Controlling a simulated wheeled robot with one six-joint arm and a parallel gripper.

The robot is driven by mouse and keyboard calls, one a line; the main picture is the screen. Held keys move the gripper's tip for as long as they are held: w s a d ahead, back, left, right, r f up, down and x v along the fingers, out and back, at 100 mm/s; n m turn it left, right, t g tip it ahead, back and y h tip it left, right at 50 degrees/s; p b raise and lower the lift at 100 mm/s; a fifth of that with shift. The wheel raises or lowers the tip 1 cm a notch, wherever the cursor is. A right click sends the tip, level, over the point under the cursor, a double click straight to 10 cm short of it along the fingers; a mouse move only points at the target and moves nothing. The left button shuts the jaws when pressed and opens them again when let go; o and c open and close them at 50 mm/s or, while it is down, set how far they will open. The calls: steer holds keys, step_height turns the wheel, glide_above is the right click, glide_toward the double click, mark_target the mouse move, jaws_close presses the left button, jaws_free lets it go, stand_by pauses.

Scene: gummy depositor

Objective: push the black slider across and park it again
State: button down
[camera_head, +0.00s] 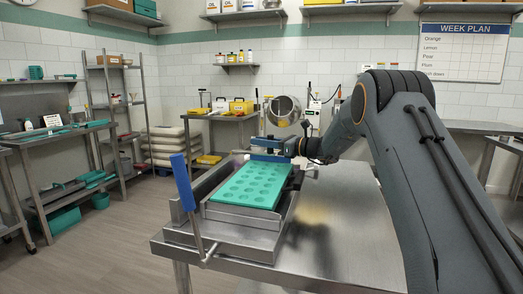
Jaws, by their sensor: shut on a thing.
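The depositor (236,238) is a steel frame on the steel table, with a teal mould (250,186) full of round cavities lying in it. My gripper (271,147) is at the far end of the depositor, just beyond the mould. It is shut on a dark bar (268,158), which appears to be the black slider. The jaws partly hide it, so its exact shape and the grip are hard to make out. A lever with a blue handle (183,182) stands tilted at the depositor's near left corner.
The steel table (340,225) is bare to the right of the depositor, below my arm. A round steel pan (284,110) stands behind my gripper on the back side. Shelves (60,135) with teal trays line the left wall, and the floor between is clear.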

steer(key=shift+w+d, duration=0.25)
steer(key=shift+w, duration=0.55)
steer(key=c, duration=1.6)
jaws_free()
steer(key=shift+d, duration=0.1)
steer(key=b+v, duration=0.1)
steer(key=v, duration=0.5)
steer(key=shift+s+d, duration=0.2)
steer(key=shift+d, duration=0.05)
steer(key=shift+s+d, duration=0.3)
steer(key=shift+d, duration=0.15)
